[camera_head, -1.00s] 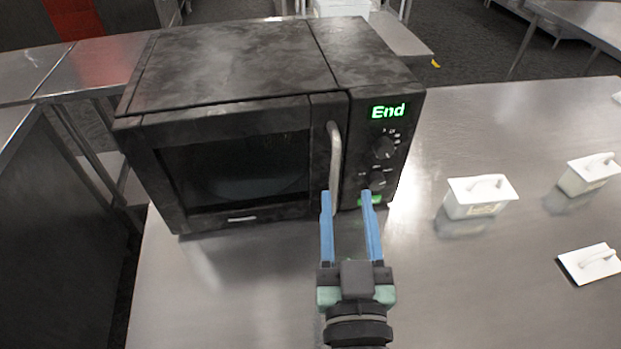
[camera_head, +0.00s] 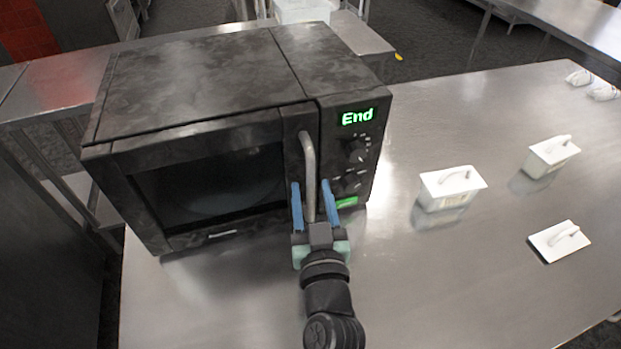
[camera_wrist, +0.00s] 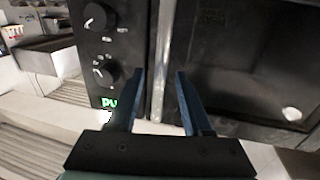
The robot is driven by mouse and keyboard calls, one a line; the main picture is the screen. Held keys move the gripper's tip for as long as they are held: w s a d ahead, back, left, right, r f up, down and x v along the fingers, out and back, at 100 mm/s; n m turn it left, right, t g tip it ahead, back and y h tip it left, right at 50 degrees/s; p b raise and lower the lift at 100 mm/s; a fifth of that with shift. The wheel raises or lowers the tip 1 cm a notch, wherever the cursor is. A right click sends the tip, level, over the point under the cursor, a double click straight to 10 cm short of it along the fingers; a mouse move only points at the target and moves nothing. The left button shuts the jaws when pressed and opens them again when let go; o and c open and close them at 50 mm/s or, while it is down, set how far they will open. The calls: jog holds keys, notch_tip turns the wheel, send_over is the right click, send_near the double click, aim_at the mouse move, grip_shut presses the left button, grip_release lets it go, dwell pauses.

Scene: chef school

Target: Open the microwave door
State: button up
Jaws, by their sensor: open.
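The black, smudged microwave (camera_head: 200,80) stands on a steel table. Its dark-windowed door (camera_head: 210,190) is shut, and its display reads "End". The silver vertical handle (camera_head: 308,152) is at the door's right side, beside the knob panel. My gripper (camera_head: 312,182) is open, with its blue fingers on either side of the handle's lower part. In the wrist view the handle (camera_wrist: 163,45) also shows between the open fingertips of my gripper (camera_wrist: 160,72). I cannot tell whether either finger touches it.
The table before the door is clear. Another steel counter (camera_head: 60,95) is behind left.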

jog(key=shift+w+a, duration=0.1)
jog(key=shift+w, duration=0.9)
grip_shut()
dwell(0.8)
